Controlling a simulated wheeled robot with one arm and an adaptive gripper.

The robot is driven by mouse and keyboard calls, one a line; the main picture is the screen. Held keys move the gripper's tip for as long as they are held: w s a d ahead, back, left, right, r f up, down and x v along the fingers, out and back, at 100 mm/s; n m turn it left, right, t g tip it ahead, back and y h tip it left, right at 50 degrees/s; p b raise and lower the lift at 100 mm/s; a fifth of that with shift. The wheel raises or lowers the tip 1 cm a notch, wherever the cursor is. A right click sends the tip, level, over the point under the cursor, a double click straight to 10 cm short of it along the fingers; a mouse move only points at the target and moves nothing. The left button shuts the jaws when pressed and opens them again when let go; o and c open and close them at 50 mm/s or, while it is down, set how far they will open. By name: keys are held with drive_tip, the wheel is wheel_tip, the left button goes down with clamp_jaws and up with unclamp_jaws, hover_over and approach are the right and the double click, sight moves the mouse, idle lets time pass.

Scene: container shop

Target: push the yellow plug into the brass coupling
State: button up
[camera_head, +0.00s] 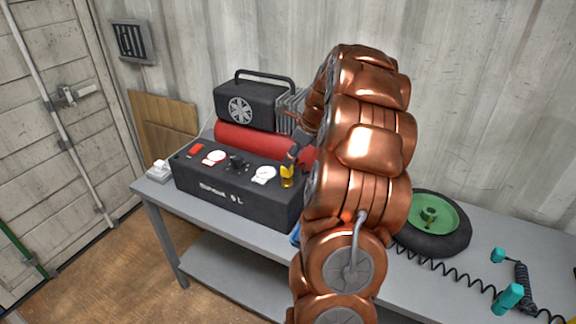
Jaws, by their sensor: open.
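The yellow plug (287,170) stands upright at the right end of the black compressor's top. The brass coupling (286,183) shows just below it, and the two look in line and touching. I cannot tell how deep the plug sits in the coupling. My gripper (292,158) is just above the plug, reaching in from behind my copper-coloured arm. It is open, and its fingers are small and partly hidden here. I cannot tell whether a finger touches the plug.
The black compressor (235,200) with its red tank (250,138) stands on the grey bench (160,200). A wheel with a green hub (432,222) and a coiled hose with teal ends (508,298) lie to the right. My arm hides the bench's middle.

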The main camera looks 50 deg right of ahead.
drive_tip(key=v, duration=0.6)
idle(0.5)
drive_tip(key=s+a+n+g, duration=0.25)
drive_tip(key=a+n, duration=0.55)
drive_tip(key=a, duration=0.6)
drive_tip(key=s+a+n+g, duration=0.1)
drive_tip(key=s+a+n, duration=0.2)
drive_tip(key=a+n, duration=0.8)
drive_tip(key=s+a+f+n+g, duration=0.1)
drive_tip(key=s+a+f+n, duration=0.1)
drive_tip(key=s+a+n, duration=0.4)
drive_tip(key=s+a+f+n+g+h, duration=0.1)
drive_tip(key=s+a+f+n, duration=0.2)
drive_tip(key=s+a+n, duration=0.4)
drive_tip(key=s+a, duration=0.1)
drive_tip(key=s, duration=0.6)
drive_tip(key=shift+s+n+g, duration=0.25)
drive_tip(key=shift+n+g, duration=0.05)
drive_tip(key=shift+g, duration=0.05)
